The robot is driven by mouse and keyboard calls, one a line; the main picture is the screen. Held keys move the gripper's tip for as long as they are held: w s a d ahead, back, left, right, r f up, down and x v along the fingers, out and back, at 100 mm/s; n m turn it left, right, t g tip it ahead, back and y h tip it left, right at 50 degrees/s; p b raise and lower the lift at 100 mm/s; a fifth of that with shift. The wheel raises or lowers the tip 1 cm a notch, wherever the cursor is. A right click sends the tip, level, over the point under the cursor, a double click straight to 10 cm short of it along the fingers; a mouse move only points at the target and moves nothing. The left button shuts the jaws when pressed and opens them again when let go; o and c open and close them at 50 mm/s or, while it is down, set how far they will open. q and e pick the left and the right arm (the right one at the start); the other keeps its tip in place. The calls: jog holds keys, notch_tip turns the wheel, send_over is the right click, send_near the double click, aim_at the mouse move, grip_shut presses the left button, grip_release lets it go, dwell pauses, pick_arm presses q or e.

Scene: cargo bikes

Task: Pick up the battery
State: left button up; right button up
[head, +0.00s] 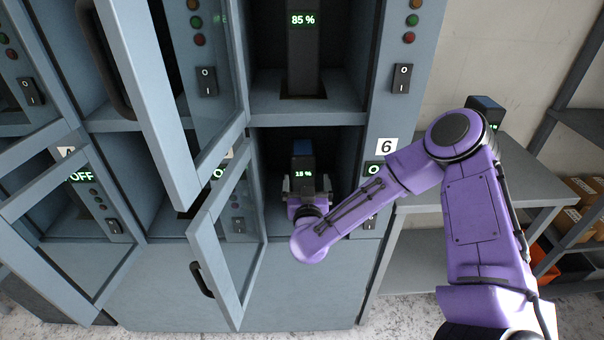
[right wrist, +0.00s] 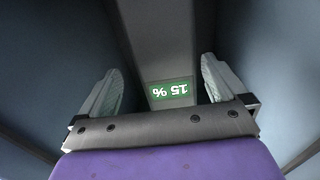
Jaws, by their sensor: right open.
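My right gripper (head: 306,187) reaches into this compartment at the battery's front. Its two fingers are open, one on each side of the battery, with a visible gap on both sides in the right wrist view (right wrist: 160,90). The battery's lower part is hidden behind my gripper. My left gripper is not in view.
Open glass doors (head: 228,235) stand to the left of the compartment. Above it, another battery (head: 303,50) reads "85 %". A grey table (head: 525,165) with a dark, blue-topped object (head: 486,106) is at the right, partly behind my arm. Shelves with boxes (head: 578,192) stand further right.

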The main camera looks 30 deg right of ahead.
jog(key=x, duration=0.6)
jog(key=shift+w+a+r+p, duration=0.15)
jog(key=shift+w+p, duration=0.2)
jog(key=shift+w, duration=0.05)
jog(key=shift+a, duration=0.1)
jog(key=shift+c, duration=0.3)
jog(key=c, duration=1.5)
jog(key=shift+w+r, duration=0.1)
grip_shut()
jog(key=shift+r, duration=0.1)
